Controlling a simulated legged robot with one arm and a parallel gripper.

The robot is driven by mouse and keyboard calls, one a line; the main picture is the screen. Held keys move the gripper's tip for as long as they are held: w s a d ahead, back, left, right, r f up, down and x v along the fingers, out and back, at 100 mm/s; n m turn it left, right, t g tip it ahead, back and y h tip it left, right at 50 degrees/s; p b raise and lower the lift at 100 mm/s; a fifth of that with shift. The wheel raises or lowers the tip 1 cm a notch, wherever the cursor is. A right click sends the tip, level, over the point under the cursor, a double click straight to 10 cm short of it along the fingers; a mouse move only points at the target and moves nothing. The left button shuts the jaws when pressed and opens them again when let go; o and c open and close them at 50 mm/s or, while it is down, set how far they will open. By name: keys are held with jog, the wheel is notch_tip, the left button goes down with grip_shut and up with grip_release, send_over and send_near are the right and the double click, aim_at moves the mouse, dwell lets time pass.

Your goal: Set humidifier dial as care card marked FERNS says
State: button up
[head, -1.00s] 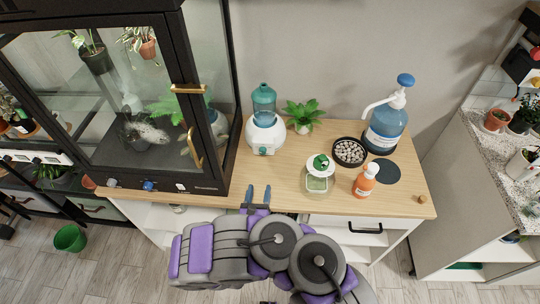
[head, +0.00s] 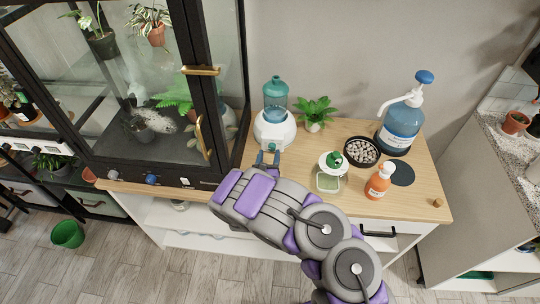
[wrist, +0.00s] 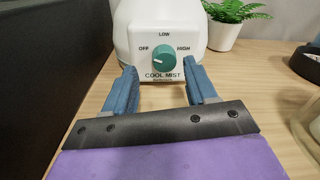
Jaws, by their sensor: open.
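The white humidifier (head: 272,132) with a teal tank stands on the wooden counter beside the glass cabinet. In the wrist view its teal dial (wrist: 164,59) sits on a white front plate reading OFF at left, LOW on top, HIGH at right and COOL MIST below. A pale mark on the dial seems to point up and left, toward OFF, but it is small. My gripper (head: 268,158) is in front of the humidifier. In the wrist view its blue fingers (wrist: 160,80) are open and empty, apart on both sides below the dial. I see no readable card marked FERNS.
The black-framed glass cabinet (head: 207,100) stands close at the left. A small potted plant (head: 314,113) is right of the humidifier. A lidded jar (head: 329,180), pebble tray (head: 361,152), orange bottle (head: 379,181) and blue pump bottle (head: 400,125) stand farther right.

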jog(key=shift+w+a, duration=0.1)
jog(key=shift+w, duration=0.75)
jog(key=shift+w+d+r, duration=0.15)
jog(key=shift+w+d, duration=0.05)
jog(key=shift+d, duration=0.5)
jog(key=shift+a, duration=0.5)
jog(key=c, duration=0.6)
jog(key=shift+d, duration=0.25)
jog(key=c, duration=0.4)
jog(key=shift+c, duration=0.2)
